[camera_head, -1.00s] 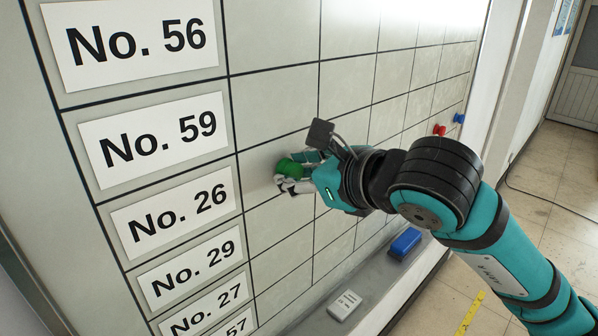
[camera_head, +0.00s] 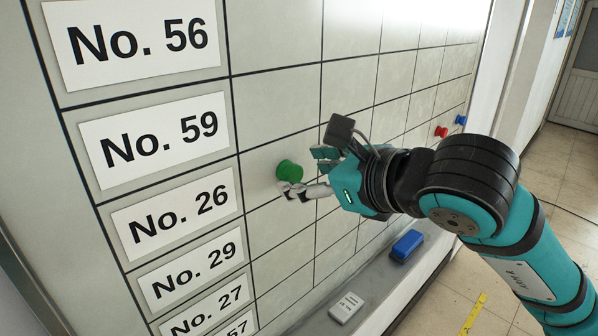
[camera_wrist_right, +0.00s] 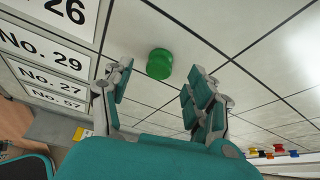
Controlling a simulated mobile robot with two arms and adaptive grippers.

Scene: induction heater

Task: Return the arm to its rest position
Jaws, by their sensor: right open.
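My right gripper (camera_head: 318,172) is open and empty in front of the whiteboard, its fingers just right of a green magnet (camera_head: 289,171). The green magnet sits on the whiteboard in the cell to the right of the labels No. 59 and No. 26. In the right wrist view the green magnet (camera_wrist_right: 160,63) lies beyond the two spread fingers of the right gripper (camera_wrist_right: 160,85), with a gap on both sides. My right arm reaches in from the right. My left gripper is not in view.
The whiteboard (camera_head: 273,95) has a black grid and number labels on the left. A red magnet (camera_head: 441,131) and a blue magnet (camera_head: 460,119) are at its far right. The ledge below holds a blue eraser (camera_head: 407,245) and a white block (camera_head: 346,307). Floor is open at right.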

